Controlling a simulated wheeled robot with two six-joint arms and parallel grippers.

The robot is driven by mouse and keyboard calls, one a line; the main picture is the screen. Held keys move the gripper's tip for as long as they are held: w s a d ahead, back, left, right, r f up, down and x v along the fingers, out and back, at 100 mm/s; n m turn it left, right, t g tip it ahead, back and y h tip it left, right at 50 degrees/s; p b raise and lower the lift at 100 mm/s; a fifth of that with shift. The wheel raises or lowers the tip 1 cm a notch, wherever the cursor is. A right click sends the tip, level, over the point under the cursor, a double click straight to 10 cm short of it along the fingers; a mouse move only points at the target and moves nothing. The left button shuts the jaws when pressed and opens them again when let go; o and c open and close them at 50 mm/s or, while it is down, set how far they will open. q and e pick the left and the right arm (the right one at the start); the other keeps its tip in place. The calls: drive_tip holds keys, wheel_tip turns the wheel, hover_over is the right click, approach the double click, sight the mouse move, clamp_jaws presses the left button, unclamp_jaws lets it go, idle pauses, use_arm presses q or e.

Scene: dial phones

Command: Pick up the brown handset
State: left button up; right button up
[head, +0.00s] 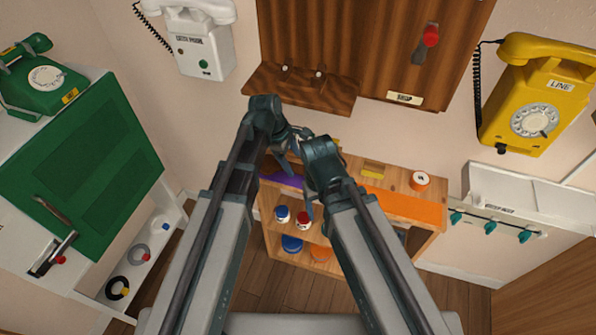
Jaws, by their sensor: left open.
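I cannot make out a brown handset in the head view; my arms hide part of the middle. My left gripper (287,148) is open, in front of the wall below the small wooden ledge (300,89), with nothing seen in it. My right gripper (309,205) is beside it to the right, above the low wooden shelf; its fingers are mostly hidden behind its own wrist.
A green phone (42,78) stands at the left by a green board (85,165). A white phone (203,47) and a yellow phone (538,95) hang on the wall. The wooden shelf (430,190) holds several small containers. A wooden panel (375,40) carries a red-knobbed lever (427,42).

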sight(297, 167)
use_arm(q)
drive_tip(key=b+x, duration=0.5)
drive_tip(key=shift+w+d+f, duration=0.1)
drive_tip(key=shift+d, duration=0.1)
clamp_jaws()
idle(0.4)
